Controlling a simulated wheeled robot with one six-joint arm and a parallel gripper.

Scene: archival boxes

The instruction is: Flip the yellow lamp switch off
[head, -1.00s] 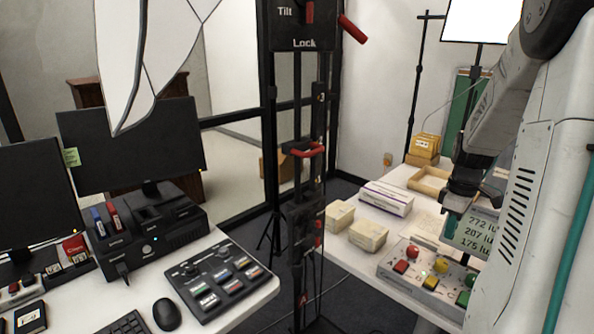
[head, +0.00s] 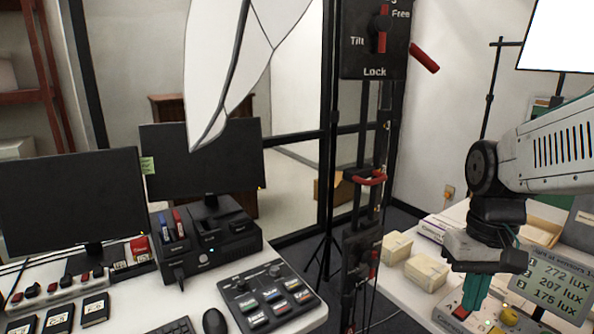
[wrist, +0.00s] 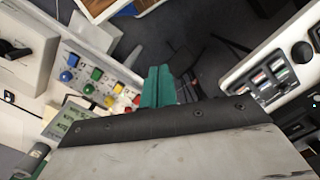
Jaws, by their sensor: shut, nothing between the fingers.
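The switch panel (wrist: 92,82) shows in the wrist view with coloured switches and round lamps in two rows. The yellow switch (wrist: 118,88) is left of my shut, empty gripper, with the yellow round lamp (wrist: 105,101) beside it. In the head view the panel (head: 447,317) is at the lower right, cut by the picture's edge. The yellow lamp (head: 509,315) shows there, but the yellow switch is hard to make out. My gripper (head: 474,292) points down with teal fingers over the red end, close to the red switch (head: 461,312). Contact cannot be told.
A black stand with red levers (head: 362,250) rises between the two tables. The left desk holds monitors (head: 70,205) and a control box (head: 268,297).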

